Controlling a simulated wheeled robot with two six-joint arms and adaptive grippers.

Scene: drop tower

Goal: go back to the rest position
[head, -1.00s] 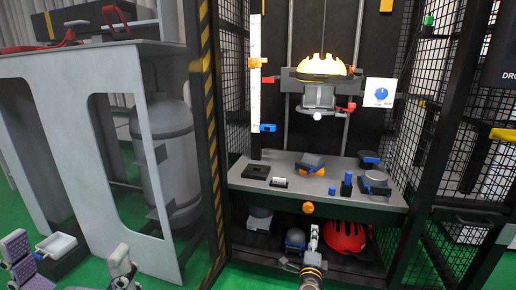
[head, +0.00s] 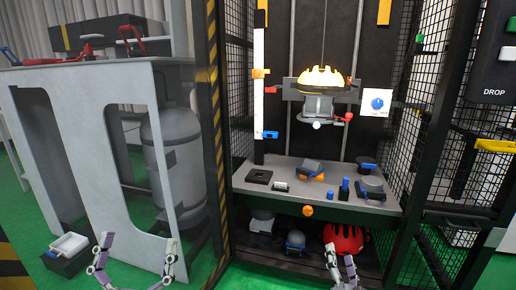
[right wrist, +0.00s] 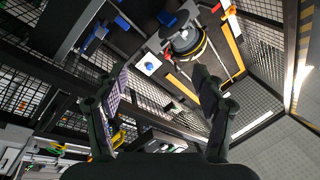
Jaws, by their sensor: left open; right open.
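My left gripper (head: 138,250) is at the bottom left of the head view, its two fingers spread wide with nothing between them. It is in front of the grey workbench. My right gripper (head: 342,262) is at the bottom right of centre in the head view, in front of the tower's lower shelf and overlapping the red helmet (head: 346,236) there. In the right wrist view its two fingers (right wrist: 160,78) stand apart and hold nothing. The wrist view looks steeply up into the tower cage.
A yellow helmet (head: 322,78) sits on the tower's carriage. The tower shelf (head: 310,180) carries several small blocks and devices. Mesh walls (head: 395,110) and a striped post (head: 214,130) flank it.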

